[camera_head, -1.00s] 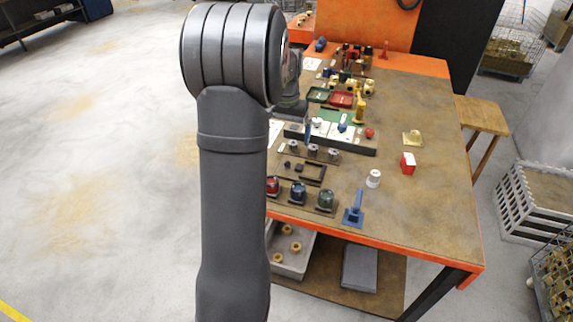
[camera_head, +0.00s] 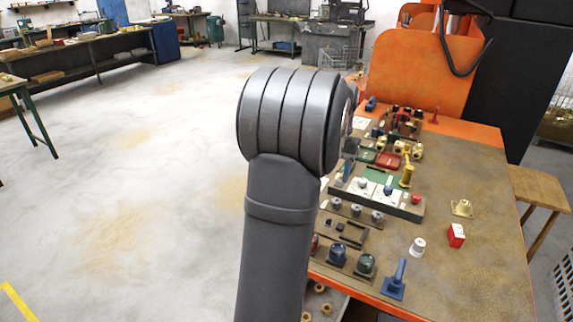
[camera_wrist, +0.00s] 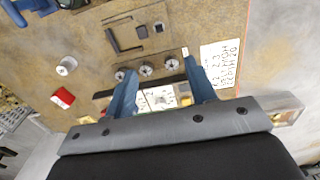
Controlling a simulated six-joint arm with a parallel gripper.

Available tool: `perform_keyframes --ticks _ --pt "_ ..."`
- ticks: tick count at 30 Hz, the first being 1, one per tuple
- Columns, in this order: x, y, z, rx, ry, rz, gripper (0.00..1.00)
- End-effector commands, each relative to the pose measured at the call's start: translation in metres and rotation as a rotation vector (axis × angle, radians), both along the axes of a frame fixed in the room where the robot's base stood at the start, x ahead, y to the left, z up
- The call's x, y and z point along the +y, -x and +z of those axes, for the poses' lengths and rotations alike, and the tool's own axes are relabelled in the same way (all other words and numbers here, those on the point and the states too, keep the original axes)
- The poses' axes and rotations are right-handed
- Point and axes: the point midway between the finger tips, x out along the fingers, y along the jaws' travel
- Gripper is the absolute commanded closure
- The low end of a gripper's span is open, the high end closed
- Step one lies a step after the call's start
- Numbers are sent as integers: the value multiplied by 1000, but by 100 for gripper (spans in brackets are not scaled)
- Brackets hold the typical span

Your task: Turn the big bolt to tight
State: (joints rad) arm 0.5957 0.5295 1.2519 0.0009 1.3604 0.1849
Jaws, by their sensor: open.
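Three round grey bolt-like pieces stand in a row on the table, the middle one (camera_head: 355,210) near the panel with white plates (camera_head: 373,189). The same row shows in the wrist view, its middle piece (camera_wrist: 145,68) between two others. I cannot tell which is the big bolt or how tight any is. My gripper (camera_wrist: 158,64) is open, its two blue-grey fingers apart and nothing seen held. In the wrist view the fingers overlap the row; I cannot tell the height. In the head view my arm hides most of the gripper.
A dark frame-like holder (camera_head: 340,232) and several coloured knobs, one green (camera_head: 365,264), lie towards the front edge. A blue lever (camera_head: 395,279), a white cylinder (camera_head: 417,247) and a red block (camera_head: 456,235) stand to the right. The table's right front is clear.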

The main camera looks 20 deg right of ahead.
Motion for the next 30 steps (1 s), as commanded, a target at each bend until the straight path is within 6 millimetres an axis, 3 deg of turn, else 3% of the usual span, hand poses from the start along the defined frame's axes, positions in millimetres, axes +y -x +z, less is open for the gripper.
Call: perform_keyframes --ticks 5,18,30 --pt "-5 5 -2 -15 -25 108 64" --pt "-29 31 -11 -185 -108 815 64" --pt "-50 51 -13 -391 -39 1406 64"
